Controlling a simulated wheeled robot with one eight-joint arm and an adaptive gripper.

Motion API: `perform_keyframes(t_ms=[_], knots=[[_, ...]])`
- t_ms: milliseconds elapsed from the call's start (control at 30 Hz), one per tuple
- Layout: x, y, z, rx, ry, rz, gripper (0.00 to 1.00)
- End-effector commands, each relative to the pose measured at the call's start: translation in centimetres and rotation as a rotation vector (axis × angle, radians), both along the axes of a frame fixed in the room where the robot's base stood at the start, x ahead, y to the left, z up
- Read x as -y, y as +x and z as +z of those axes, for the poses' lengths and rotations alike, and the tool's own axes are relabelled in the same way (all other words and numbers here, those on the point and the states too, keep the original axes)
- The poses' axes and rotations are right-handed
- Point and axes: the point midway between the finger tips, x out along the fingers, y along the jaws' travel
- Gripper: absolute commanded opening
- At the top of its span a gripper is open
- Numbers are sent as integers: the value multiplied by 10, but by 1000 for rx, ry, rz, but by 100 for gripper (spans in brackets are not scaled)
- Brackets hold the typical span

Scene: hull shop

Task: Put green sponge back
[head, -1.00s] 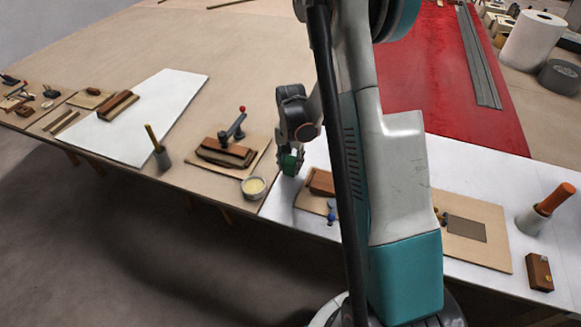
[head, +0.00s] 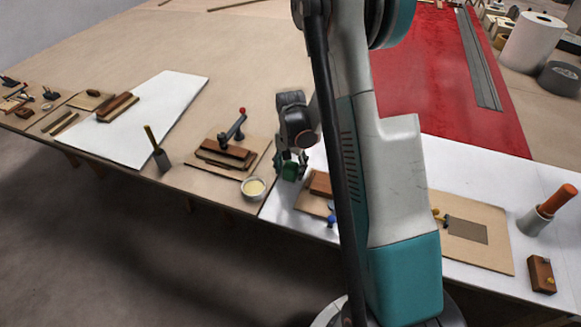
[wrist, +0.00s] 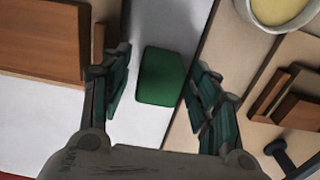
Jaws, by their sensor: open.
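The green sponge (wrist: 160,77) is a small block in the wrist view, over the white sheet close to its edge with the brown table. It also shows in the head view (head: 290,173), low at the end of my arm. My gripper (wrist: 158,62) is open, with one dark teal finger on each side of the sponge and a gap visible on both sides. In the head view my gripper (head: 291,163) is low over the sheet's left edge. I cannot tell for sure whether the sponge rests fully on the sheet.
A bowl with cream-coloured contents (head: 253,189) stands just left of the gripper. A board with brown blocks and a red-knobbed lever (head: 225,152) lies farther left. A brown block (head: 320,183) on a board is close on the right, partly behind my arm.

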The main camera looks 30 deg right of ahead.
Motion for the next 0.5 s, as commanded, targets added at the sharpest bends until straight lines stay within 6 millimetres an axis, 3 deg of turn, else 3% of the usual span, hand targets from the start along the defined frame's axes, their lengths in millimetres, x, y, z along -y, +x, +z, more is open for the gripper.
perform_keyframes(t_ms=[167, 500], knots=[[0, 0, 25, 0, 0, 0, 56], [1, 0, 94, 0, 0, 0, 56]])
